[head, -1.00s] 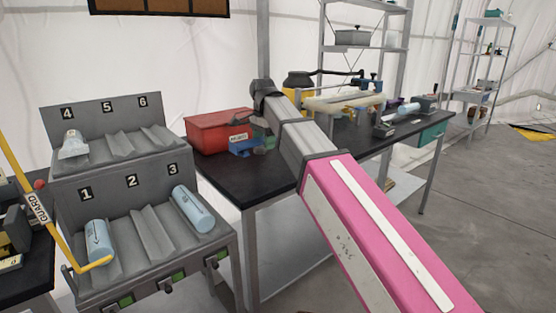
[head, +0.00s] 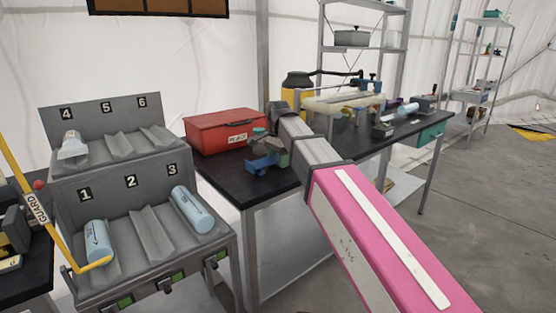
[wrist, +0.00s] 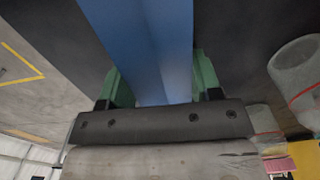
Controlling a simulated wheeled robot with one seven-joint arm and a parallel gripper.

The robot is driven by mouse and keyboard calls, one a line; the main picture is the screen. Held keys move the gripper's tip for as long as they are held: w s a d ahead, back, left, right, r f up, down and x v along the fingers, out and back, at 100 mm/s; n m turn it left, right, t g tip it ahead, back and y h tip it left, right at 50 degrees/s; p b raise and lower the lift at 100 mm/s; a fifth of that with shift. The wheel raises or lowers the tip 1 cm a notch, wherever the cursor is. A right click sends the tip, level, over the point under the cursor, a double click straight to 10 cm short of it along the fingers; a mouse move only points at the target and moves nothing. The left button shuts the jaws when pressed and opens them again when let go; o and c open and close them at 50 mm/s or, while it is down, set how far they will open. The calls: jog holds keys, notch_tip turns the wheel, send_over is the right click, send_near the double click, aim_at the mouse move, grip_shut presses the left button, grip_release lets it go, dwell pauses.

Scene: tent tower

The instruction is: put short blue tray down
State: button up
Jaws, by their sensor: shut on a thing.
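The short blue tray (head: 262,164) is over the black table beside the front right corner of the red box. My gripper (head: 276,150) is shut on it, with green fingers on either side. In the wrist view the blue tray (wrist: 150,45) runs between the two green fingers (wrist: 158,88), with dark tabletop on both sides. I cannot tell whether the tray touches the tabletop.
A red box (head: 225,132) stands on the black table (head: 225,178) just behind the tray. A grey numbered rack (head: 115,200) holding light blue cylinders is to the left. A yellow container (head: 298,82) and a pale clamp stand (head: 345,103) are further back. The table's front left is clear.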

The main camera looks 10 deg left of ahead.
jog(key=shift+f, duration=0.1)
jog(key=o, duration=1)
notch_tip(320, 180, up, 12)
jog(key=shift+r, duration=0.15)
